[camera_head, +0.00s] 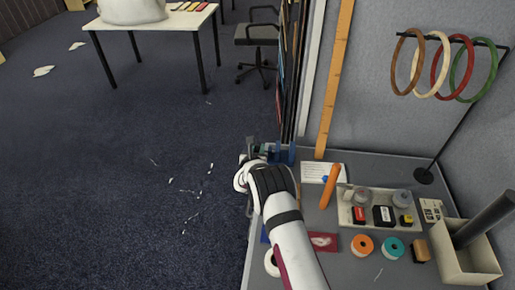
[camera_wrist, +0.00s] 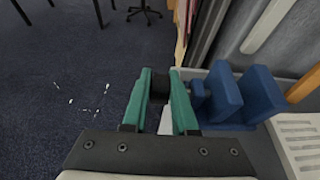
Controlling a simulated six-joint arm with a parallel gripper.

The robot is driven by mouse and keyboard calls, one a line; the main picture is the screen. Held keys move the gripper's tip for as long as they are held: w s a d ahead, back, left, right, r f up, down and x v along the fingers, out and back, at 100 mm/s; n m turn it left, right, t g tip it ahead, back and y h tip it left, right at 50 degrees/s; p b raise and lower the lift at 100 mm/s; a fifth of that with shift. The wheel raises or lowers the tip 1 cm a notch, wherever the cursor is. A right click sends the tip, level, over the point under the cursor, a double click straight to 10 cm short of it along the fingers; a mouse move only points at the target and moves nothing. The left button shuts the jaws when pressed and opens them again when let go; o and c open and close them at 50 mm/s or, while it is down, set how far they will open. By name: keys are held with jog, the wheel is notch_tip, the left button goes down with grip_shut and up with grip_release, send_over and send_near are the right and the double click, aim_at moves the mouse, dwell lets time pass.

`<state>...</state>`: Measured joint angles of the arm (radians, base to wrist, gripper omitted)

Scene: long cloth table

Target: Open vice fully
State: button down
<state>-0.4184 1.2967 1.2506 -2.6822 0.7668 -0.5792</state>
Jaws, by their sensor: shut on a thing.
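The blue vice (camera_wrist: 228,98) stands at the table edge, right of my gripper in the wrist view. Its upright blue jaws show with gaps between them. In the head view the vice (camera_head: 281,153) is small and partly hidden by my arm. My gripper (camera_wrist: 159,80) has two green fingers, shut on a dark knob-like piece, the vice handle (camera_wrist: 159,92), at the vice's left end. In the head view my gripper (camera_head: 250,150) is over the table's left edge and mostly hidden by my wrist.
Right of my arm lie a white card (camera_head: 316,170), an orange stick (camera_head: 330,187), a tray of small items (camera_head: 350,212), and tape rolls. Open floor lies left.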

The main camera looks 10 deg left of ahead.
jog(key=shift+w+d+g, duration=0.1)
jog(key=shift+g, duration=0.4)
jog(key=shift+d+g, duration=0.15)
jog(key=shift+g, duration=0.95)
jog(key=c, duration=1)
grip_release()
jog(key=shift+a, duration=0.2)
